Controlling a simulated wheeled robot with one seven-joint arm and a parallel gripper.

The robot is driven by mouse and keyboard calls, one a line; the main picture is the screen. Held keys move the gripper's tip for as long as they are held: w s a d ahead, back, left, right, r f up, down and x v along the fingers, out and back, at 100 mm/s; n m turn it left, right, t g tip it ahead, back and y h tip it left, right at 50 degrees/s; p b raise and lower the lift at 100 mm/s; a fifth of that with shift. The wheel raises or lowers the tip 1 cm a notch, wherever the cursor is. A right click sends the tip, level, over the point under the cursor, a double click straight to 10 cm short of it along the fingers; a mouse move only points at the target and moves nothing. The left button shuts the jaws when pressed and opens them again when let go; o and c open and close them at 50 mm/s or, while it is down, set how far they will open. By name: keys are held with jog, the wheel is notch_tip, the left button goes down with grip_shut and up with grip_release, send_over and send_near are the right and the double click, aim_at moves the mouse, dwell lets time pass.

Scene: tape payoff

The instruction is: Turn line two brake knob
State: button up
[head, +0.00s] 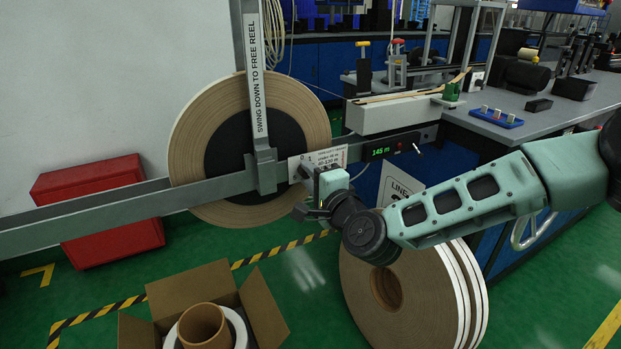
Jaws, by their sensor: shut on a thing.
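A large tape reel (205,125) with a dark hub hangs on a grey rail (110,205), behind an upright arm (253,60) marked "SWING DOWN TO FREE REEL". A white printed plate (325,157) sits on the rail just right of that arm. My gripper (306,193) is at the rail just below this plate, reaching in from the right. It is shut on what appears to be the brake knob, which is mostly hidden by the jaws and gripper body. The knob's angle cannot be made out.
A green display (381,151) reads about 145 m, right of the plate. More reels (400,295) stand on the floor under my arm. An open carton (215,295) is at lower left, a red box (112,240) by the wall. A bench (540,115) fills the right.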

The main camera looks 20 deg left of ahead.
jog(key=o, duration=1)
jog(key=p+v, duration=0.1)
jog(key=v, duration=1.6)
jog(key=shift+s, duration=0.2)
jog(key=shift+d, duration=0.15)
